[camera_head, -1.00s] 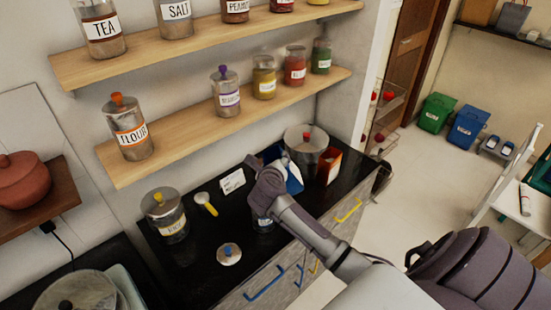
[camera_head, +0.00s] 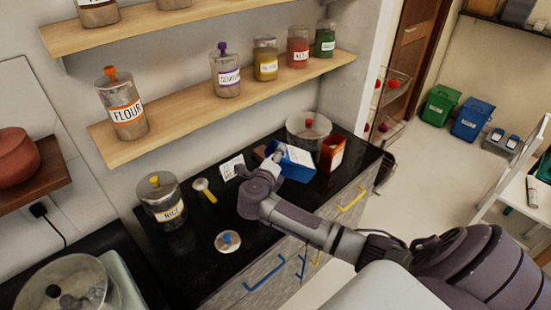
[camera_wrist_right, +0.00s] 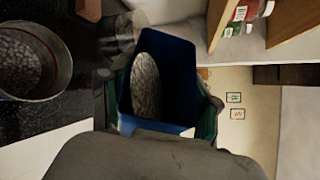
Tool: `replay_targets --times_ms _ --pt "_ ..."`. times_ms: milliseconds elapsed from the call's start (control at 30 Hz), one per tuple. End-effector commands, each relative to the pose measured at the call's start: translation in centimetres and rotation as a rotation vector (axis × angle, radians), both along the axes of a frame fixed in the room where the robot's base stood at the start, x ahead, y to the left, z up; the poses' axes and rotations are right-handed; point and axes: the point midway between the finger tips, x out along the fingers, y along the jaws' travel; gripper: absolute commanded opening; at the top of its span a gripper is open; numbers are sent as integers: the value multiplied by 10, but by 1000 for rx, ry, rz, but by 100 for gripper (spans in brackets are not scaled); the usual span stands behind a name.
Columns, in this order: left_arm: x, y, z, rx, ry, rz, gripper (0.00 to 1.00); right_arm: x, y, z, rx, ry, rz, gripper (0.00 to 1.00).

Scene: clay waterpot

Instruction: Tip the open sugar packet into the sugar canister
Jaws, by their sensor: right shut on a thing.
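My right gripper (camera_head: 280,158) is shut on the open sugar packet (camera_head: 298,172), blue with white, held above the counter. The wrist view looks into the packet (camera_wrist_right: 185,60), where pale grainy sugar (camera_wrist_right: 145,85) lies along one inner side. An open round canister (camera_wrist_right: 62,62) with pale grainy contents stands beside the packet in the wrist view, apart from it. In the head view my right forearm and gripper hide that canister. A round lid with a blue knob (camera_head: 228,242) lies on the counter. My left gripper is not in view.
The black counter also carries a rice jar (camera_head: 161,202), a scoop (camera_head: 205,190), a small white card (camera_head: 231,167), a lidded pot (camera_head: 308,130) and an orange-brown box (camera_head: 333,152). Shelves with labelled jars, including flour (camera_head: 124,105), hang above.

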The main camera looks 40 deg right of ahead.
Motion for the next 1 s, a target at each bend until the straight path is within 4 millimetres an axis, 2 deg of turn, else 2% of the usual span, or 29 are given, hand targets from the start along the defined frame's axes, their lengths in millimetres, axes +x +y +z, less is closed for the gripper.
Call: replay_targets --times_ms 33,667,833,1000 --pt "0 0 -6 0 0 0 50 1 0 -4 -26 10 0 0" --pt "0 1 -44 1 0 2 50 2 2 -39 -323 180 0 0" --pt "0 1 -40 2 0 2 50 2 3 -36 -322 182 0 0" --pt "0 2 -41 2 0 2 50 3 6 -40 -421 235 -1 0"
